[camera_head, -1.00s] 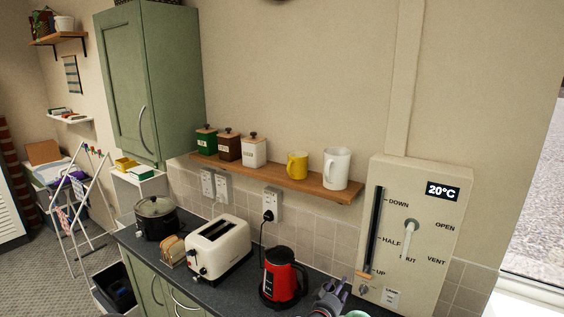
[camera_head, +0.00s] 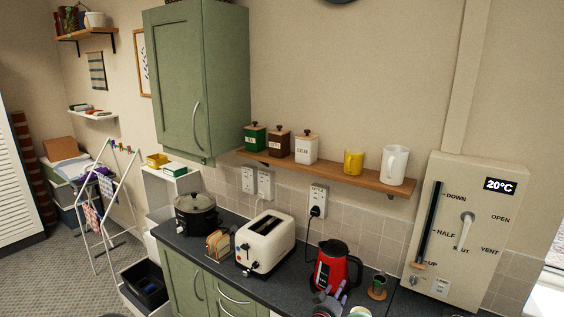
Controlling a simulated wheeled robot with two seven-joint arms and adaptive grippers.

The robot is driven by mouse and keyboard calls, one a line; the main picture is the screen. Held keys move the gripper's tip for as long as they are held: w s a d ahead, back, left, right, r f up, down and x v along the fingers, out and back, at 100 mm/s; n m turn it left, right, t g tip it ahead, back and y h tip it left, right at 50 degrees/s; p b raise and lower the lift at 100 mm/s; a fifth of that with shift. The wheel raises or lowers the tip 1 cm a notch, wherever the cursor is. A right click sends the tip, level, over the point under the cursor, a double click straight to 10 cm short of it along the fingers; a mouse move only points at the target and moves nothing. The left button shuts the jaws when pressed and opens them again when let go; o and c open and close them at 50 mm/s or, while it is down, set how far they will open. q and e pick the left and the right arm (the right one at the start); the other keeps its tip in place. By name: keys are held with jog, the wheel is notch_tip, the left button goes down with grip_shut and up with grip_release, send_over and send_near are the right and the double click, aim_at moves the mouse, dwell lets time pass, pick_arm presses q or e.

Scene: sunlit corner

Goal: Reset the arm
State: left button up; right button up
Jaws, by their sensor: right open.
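My right gripper (camera_head: 331,297) shows at the bottom edge of the head view, low in front of the red kettle (camera_head: 332,266). Its grey fingers are apart and hold nothing that I can see. Most of the right arm is below the picture. My left gripper is not in view.
Canisters and mugs stand on the wooden shelf (camera_head: 325,174). A control panel (camera_head: 463,237) is at the right.

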jog(key=s+a+f+n+g+y+b, duration=0.1)
jog(key=s+f+g+y+b, duration=0.15)
jog(key=s+f, duration=0.55)
jog(key=s+a+f+g+y+b, duration=0.2)
jog(key=s+f+y+b, duration=0.15)
jog(key=f, duration=0.75)
jog(key=s+a+f+n+g+y+b, duration=0.1)
jog(key=s+f+g+y+b, duration=0.1)
jog(key=s+f, duration=0.6)
pick_arm(q)
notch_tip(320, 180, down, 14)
jog(key=b, duration=0.6)
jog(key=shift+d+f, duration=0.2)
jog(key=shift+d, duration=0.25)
pick_arm(e)
jog(key=s+a+f+g+y, duration=0.1)
jog(key=s+f+g, duration=0.1)
jog(key=s, duration=0.7)
jog(key=s+a+f+g+y, duration=0.2)
jog(key=s+f, duration=0.3)
jog(key=s, duration=0.3)
jog(key=s+a+f+m+g+y, duration=0.1)
jog(key=s+f+g, duration=0.2)
jog(key=s, duration=0.6)
jog(key=shift+s+a+f+g, duration=0.15)
jog(key=shift+s+f+g, duration=0.2)
jog(key=shift+f, duration=0.4)
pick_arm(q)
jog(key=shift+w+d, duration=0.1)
